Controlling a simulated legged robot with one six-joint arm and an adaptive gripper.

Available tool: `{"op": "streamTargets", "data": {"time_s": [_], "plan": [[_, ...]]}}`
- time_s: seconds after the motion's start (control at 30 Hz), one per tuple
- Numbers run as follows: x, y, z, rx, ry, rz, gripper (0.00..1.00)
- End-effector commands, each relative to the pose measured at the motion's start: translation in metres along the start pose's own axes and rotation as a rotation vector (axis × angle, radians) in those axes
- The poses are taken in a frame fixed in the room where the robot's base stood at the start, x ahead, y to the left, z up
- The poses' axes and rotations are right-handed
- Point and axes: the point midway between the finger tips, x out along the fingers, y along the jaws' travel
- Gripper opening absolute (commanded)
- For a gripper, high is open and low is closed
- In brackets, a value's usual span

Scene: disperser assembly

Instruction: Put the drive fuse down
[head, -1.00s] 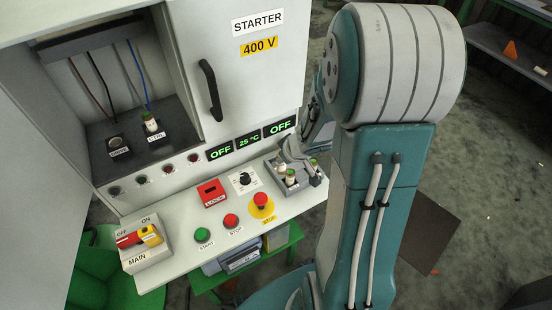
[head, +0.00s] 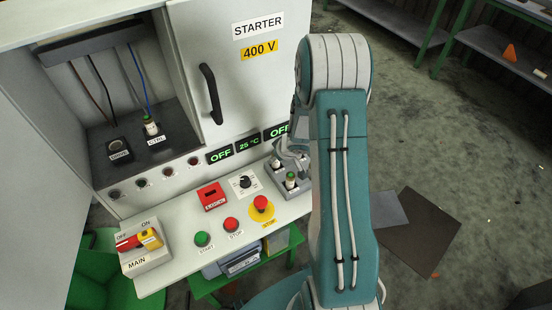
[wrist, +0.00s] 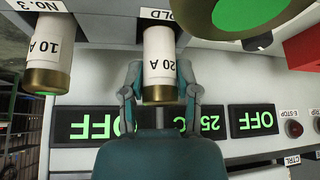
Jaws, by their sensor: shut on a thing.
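My gripper (wrist: 160,78) is shut on a white fuse marked 20 A (wrist: 160,52) with a brass end cap, one finger on each side. The fuse is at a tray place whose label reads OLD, partly cut off; I cannot tell whether it is fully seated. In the head view my gripper (head: 291,152) is at the grey tray (head: 276,183) on the right of the console, and its held fuse is hidden there. A green-topped fuse (head: 291,180) stands in the tray's near part. The DRIVE socket (head: 118,147) in the cabinet is empty.
A 10 A fuse (wrist: 48,55) stands at place NO. 3 beside the held one. A green-ended fuse (wrist: 243,14) is very close at upper right. The CTRL fuse (head: 151,126) sits in the cabinet. The emergency stop (head: 261,204) is left of the tray.

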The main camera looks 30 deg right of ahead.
Motion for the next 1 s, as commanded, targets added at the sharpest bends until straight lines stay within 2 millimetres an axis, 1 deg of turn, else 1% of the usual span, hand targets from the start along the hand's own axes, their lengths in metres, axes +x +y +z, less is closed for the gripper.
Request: {"op": "streamTargets", "data": {"time_s": [0.1, 0.43, 0.47, 0.5, 0.53, 0.9, 1.0], "plan": [[0.0067, 0.0000, 0.0040, 0.001, 0.000, 0.000, 0.00], [0.0086, 0.0000, 0.0052, -0.001, 0.000, 0.000, 0.00], [0.0086, 0.0000, 0.0052, -0.001, 0.000, 0.000, 0.50], [0.0084, 0.0000, 0.0051, -0.001, 0.000, 0.000, 0.68], [0.0084, 0.0000, 0.0051, -0.001, 0.000, 0.000, 0.75], [0.0078, 0.0001, 0.0046, -0.001, 0.001, 0.001, 0.75], [0.0025, 0.0006, 0.0033, 0.000, 0.002, 0.002, 0.75]]}}
